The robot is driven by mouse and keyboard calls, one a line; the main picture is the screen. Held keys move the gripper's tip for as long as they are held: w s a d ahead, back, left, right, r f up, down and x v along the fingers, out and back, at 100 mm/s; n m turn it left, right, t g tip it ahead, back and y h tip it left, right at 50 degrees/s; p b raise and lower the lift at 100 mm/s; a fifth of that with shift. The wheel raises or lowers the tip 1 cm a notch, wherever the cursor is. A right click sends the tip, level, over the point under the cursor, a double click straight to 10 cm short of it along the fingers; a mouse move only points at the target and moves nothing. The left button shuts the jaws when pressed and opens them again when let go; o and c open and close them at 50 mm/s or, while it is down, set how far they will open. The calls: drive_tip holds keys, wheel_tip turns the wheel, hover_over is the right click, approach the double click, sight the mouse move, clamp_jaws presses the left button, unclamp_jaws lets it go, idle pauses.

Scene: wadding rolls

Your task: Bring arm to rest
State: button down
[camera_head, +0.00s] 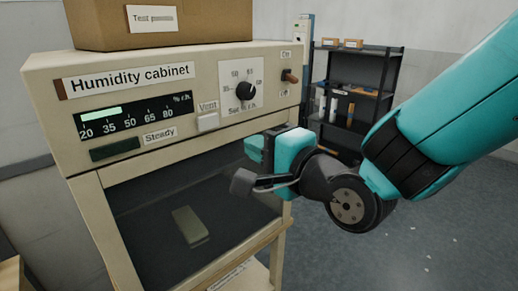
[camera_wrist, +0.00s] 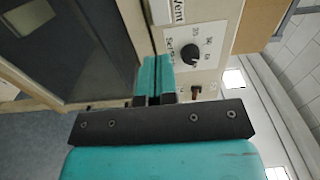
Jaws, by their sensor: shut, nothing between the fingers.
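My gripper (camera_head: 256,148) is teal and black and hangs in front of the right side of the humidity cabinet (camera_head: 45,85) in the head view. Its fingers (camera_wrist: 154,78) are together and empty in the wrist view, pointing toward the cabinet's front panel. My teal arm comes in from the right. I cannot tell the exact gap between the fingertips and the panel.
The panel carries a Set dial (camera_head: 240,85), a Vent button (camera_head: 208,122), a switch (camera_head: 289,77) and a scale lit near its low end. Behind the dark window lies a pale block (camera_head: 190,226). A box (camera_head: 160,22) sits on top. A shelf rack (camera_head: 352,95) stands behind.

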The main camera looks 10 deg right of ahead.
idle(0.3)
drive_tip(key=s+d+f+n+g+h, duration=0.3)
drive_tip(key=s+d+n+g, duration=0.1)
drive_tip(key=s+n+g, duration=0.3)
drive_tip(key=s+d+f+n+g+h, duration=0.3)
drive_tip(key=s+d+n+g, duration=0.2)
drive_tip(key=s+n, duration=0.6)
drive_tip(key=g, duration=0.2)
drive_tip(key=shift+s+d+g, duration=0.25)
drive_tip(key=shift+d+g, duration=0.05)
drive_tip(key=shift+g, duration=0.1)
